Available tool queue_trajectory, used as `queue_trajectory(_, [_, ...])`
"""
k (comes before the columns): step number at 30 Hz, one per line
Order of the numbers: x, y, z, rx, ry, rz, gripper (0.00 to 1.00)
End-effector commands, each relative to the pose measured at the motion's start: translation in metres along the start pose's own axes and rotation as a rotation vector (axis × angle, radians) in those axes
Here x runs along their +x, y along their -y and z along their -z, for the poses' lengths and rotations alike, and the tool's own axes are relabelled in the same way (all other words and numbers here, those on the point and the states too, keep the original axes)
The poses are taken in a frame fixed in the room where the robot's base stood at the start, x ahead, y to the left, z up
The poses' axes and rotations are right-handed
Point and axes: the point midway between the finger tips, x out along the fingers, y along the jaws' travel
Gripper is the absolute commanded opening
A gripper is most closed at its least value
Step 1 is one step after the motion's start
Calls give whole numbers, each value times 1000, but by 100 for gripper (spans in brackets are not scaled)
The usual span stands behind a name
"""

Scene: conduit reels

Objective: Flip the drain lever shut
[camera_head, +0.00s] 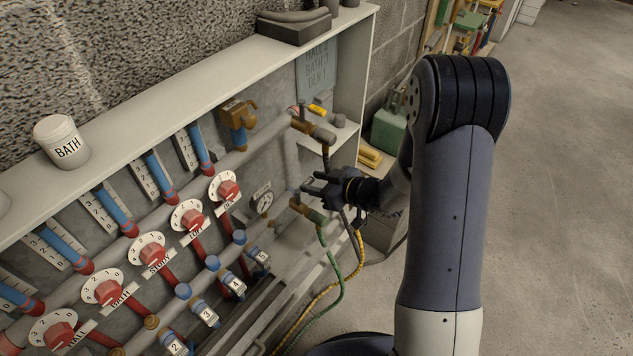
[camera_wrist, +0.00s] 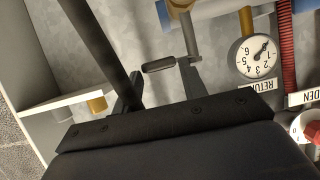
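A grey lever handle (camera_wrist: 160,65) shows in the wrist view, on a thin arm under a pipe and brass fitting, near the gauge marked RETURN. It lies across the space in front of my gripper (camera_wrist: 160,88). The two dark fingertips are apart, with the lever just beyond them; contact cannot be told. In the head view my gripper (camera_head: 309,184) reaches in from the right, just above the lower brass valve (camera_head: 308,211) with its green hose. The lever there is mostly hidden or too small to make out clearly.
The gauge (camera_head: 263,201) and red dials (camera_head: 227,188) are to the left. The cabinet's right side wall (camera_head: 357,65) stands behind. Open floor lies at the right.

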Motion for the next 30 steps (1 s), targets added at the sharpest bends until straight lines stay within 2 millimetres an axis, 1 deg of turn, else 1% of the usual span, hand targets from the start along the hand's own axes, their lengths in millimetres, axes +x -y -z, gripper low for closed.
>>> queue_trajectory(1, [0, 0, 0, 0, 0, 0, 45])
queue_trajectory(6, [0, 0, 0, 1, 1, 0, 59])
queue_trajectory(13, [-1, 0, -1, 2, 2, 0, 59])
queue_trajectory(16, [-7, 0, 0, 2, 2, -2, 59])
queue_trajectory(20, [-27, -1, 1, 3, 2, -4, 59])
queue_trajectory(24, [-56, -1, 1, 4, 2, -6, 59])
queue_trajectory(30, [-90, -1, 1, 2, 1, -5, 59])
